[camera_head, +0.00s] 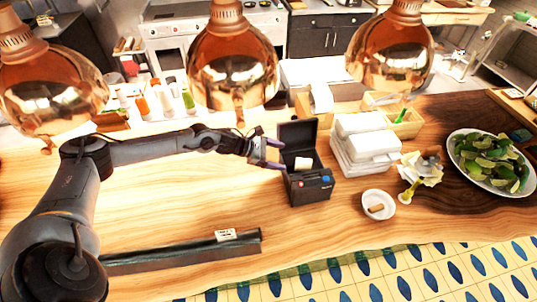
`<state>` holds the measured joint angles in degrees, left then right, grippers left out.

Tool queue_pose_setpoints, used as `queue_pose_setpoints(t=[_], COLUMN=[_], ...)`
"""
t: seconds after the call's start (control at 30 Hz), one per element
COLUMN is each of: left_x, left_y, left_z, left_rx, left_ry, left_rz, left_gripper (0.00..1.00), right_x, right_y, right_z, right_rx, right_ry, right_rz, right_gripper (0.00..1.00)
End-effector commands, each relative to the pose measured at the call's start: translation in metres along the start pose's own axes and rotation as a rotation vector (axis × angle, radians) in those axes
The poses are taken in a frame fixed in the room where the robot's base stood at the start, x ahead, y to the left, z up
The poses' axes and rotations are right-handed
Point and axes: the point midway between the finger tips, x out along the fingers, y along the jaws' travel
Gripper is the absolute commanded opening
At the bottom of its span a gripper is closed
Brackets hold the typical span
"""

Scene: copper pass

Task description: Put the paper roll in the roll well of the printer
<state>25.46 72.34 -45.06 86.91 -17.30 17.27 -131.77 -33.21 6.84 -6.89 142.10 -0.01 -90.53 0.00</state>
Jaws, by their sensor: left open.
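The black printer (309,187) stands on the wooden counter with its lid (297,134) raised. A small white paper roll (303,163) shows at the printer's opening, in or just over the roll well; I cannot tell whether it rests fully on the bottom. My left gripper (275,154) is just left of the printer, at the height of the opening. Its fingers are apart, with a visible gap to the white roll and nothing between them. The inside of the well is mostly hidden. My right gripper is not in view.
Stacked white napkins or boxes (366,145) stand right of the printer. A small white dish (378,204) and a plate of limes (492,162) lie farther right. A dark long bar (185,252) lies at the front edge. Copper lamps (234,62) hang above.

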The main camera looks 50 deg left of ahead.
Motion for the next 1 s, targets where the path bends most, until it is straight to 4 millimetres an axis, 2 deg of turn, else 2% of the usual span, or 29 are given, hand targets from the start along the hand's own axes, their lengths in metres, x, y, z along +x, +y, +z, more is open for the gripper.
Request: queue_pose_setpoints(t=[0.13,0.33,1.0], left_x=[-0.019,-0.033,-0.036], left_y=[0.000,0.000,0.000], left_z=[-0.002,0.000,0.001], left_rx=[0.002,0.001,0.000], left_ry=[0.004,0.000,-0.001], left_rz=[0.001,0.000,-0.001], left_gripper=[0.81,0.81,0.81], right_x=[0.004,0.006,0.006], right_y=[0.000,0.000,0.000], right_z=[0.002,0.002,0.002], right_rx=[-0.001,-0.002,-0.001], right_ry=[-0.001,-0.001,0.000], right_rz=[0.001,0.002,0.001], right_gripper=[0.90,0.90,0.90])
